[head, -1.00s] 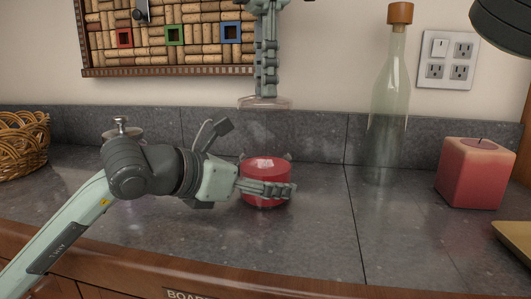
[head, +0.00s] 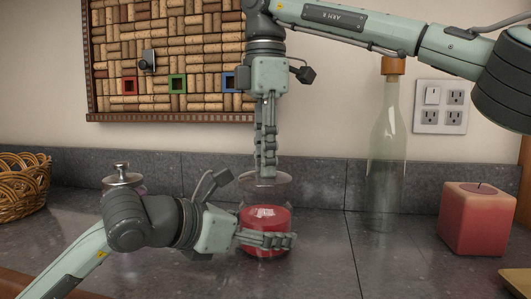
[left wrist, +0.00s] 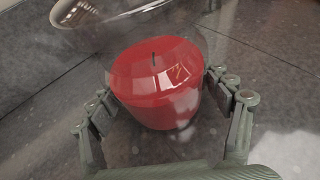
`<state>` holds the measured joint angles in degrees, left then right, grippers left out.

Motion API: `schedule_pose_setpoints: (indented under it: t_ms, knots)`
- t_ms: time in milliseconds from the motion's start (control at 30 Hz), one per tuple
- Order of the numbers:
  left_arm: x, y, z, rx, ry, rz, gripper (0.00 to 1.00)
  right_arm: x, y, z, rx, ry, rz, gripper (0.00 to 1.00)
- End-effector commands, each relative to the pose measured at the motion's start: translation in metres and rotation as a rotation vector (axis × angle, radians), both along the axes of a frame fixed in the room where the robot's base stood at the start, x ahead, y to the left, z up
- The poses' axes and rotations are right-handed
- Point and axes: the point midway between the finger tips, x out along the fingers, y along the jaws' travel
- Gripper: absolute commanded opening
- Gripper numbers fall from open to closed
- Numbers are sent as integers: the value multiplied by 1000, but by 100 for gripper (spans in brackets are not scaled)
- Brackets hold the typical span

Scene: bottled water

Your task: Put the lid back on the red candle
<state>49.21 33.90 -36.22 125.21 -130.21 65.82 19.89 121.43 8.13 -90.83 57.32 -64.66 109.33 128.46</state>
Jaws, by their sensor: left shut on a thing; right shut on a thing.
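The red candle (head: 266,218) sits in a clear glass jar on the grey counter, its top uncovered. It also shows in the left wrist view (left wrist: 155,85), with a dark wick. My left gripper (head: 266,240) is shut around the jar from the left; its fingers show on both sides of the jar in the left wrist view (left wrist: 165,115). My right gripper (head: 266,165) points down above the candle and is shut on the clear glass lid (head: 265,182). The lid hangs roughly level, a small gap over the candle. The right fingertips partly hide its knob.
A tall clear bottle (head: 385,160) with a cork stands to the right, behind the candle. A square red candle (head: 478,222) is farther right. A metal-topped jar (head: 122,175) is behind my left arm. A wicker basket (head: 22,185) stands far left.

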Motion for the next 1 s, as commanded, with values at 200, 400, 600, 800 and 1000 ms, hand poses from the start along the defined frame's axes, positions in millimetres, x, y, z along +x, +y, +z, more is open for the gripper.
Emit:
schedule_pose_setpoints:
  t_ms: [200,400,600,800,1000]
  knots:
    - [0,0,0,-1,1,0,27,0,-1,-11,0,0,-2,0]
    - [0,0,0,-1,1,0,27,0,0,-11,1,0,-3,0]
    - [0,0,0,-1,1,0,27,0,0,-11,1,0,-2,0]
    - [0,0,0,-1,1,0,27,0,0,-13,1,0,-3,0]
    - [0,0,0,-1,1,0,27,0,0,-17,1,1,-3,0]
